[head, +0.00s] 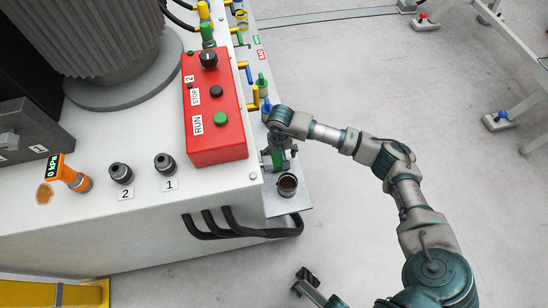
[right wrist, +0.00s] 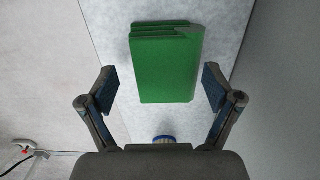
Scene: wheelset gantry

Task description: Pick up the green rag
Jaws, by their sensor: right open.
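The green rag (right wrist: 165,68) lies as a folded, layered block on a pale grey surface in the right wrist view. My right gripper (right wrist: 160,90) is open, with one finger on each side of the rag's lower part. I see gaps between both fingers and the rag, and nothing is gripped. In the head view my right gripper (head: 277,158) points down beside the right side of the white machine. There it mostly hides the rag, so only bits of green show around it.
A red control box (head: 214,115) stands on the white machine just left of my right gripper. A dark-filled cup (head: 287,185) stands close below it. Valves with yellow and blue handles (head: 253,97) line the ledge above.

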